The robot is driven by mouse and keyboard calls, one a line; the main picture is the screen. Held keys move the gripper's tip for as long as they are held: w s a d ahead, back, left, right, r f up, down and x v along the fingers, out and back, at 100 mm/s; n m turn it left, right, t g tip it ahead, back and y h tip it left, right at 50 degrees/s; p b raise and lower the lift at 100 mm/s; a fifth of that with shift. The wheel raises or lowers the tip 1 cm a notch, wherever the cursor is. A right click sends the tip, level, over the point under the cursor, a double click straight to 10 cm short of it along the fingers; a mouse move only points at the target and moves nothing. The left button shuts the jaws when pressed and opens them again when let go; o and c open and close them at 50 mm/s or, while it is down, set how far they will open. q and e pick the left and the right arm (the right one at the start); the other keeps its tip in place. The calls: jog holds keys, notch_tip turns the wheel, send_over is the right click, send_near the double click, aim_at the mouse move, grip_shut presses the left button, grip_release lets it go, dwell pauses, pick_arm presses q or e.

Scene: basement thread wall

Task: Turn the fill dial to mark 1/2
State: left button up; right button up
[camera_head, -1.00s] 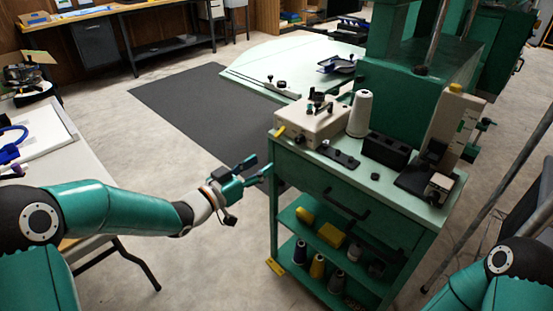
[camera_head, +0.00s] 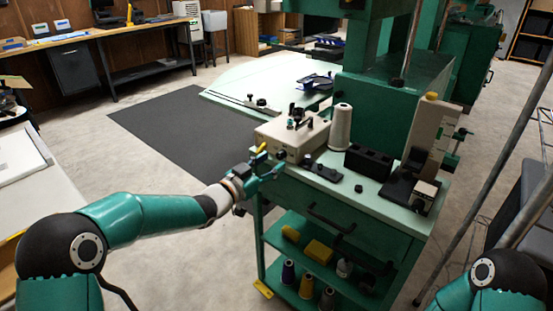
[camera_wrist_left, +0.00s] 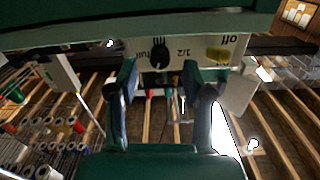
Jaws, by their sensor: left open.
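The fill dial (camera_wrist_left: 159,55) is a black knob on the pale front panel of a beige box (camera_head: 285,137) on the green cart. In the left wrist view the panel appears upside down, with "full", "1/2" and "off" marks; I cannot tell exactly where the dial points. My left gripper (camera_head: 270,168) is open and empty, close in front of the box. In the left wrist view its two fingers (camera_wrist_left: 163,85) point at the panel, and the dial shows between them; contact is not visible. My right gripper is out of view.
A yellow lever (camera_head: 262,148) on the box is near my left gripper. A white thread cone (camera_head: 340,127) and a black block (camera_head: 368,162) stand on the cart top. A white table (camera_head: 22,170) is at the left; floor between is free.

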aim_at(282, 155)
pick_arm(q)
jog(key=shift+x, duration=1.5)
grip_shut()
